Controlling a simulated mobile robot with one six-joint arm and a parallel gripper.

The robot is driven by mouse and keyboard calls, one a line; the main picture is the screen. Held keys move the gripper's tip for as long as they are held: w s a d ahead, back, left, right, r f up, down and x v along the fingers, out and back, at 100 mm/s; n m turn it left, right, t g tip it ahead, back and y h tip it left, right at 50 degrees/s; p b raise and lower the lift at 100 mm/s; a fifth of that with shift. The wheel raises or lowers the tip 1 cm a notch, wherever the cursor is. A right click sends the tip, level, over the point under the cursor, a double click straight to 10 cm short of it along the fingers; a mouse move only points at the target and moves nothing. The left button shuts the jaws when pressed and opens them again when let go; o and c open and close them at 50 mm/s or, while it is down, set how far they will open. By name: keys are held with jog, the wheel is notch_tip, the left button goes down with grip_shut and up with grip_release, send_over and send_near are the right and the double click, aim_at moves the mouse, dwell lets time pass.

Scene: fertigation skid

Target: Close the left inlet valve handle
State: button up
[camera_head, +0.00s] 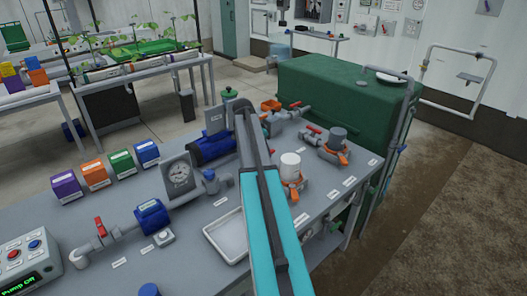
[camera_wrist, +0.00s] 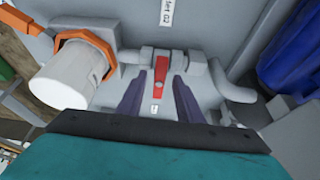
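In the wrist view a red valve handle (camera_wrist: 161,75) sits on a grey valve body and pipe (camera_wrist: 198,80). The handle points roughly up and down the picture, across the pipe, which runs left to right. My gripper (camera_wrist: 160,80) has its two dark fingers apart, one on each side of the handle. Whether either finger touches the handle I cannot tell. In the head view my arm covers the gripper and this handle. Other red handles show there: one at the front left (camera_head: 100,226), one at the back (camera_head: 295,104), one at the right (camera_head: 314,129).
A white canister with an orange collar (camera_wrist: 80,78) stands left of the fingers in the wrist view. A blue body (camera_wrist: 288,50) is at the right.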

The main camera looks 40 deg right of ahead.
jog(key=b+v, duration=0.2)
jog(key=v, duration=1.1)
jog(key=shift+r, duration=0.4)
jog(key=shift+f, duration=0.1)
dwell(0.5)
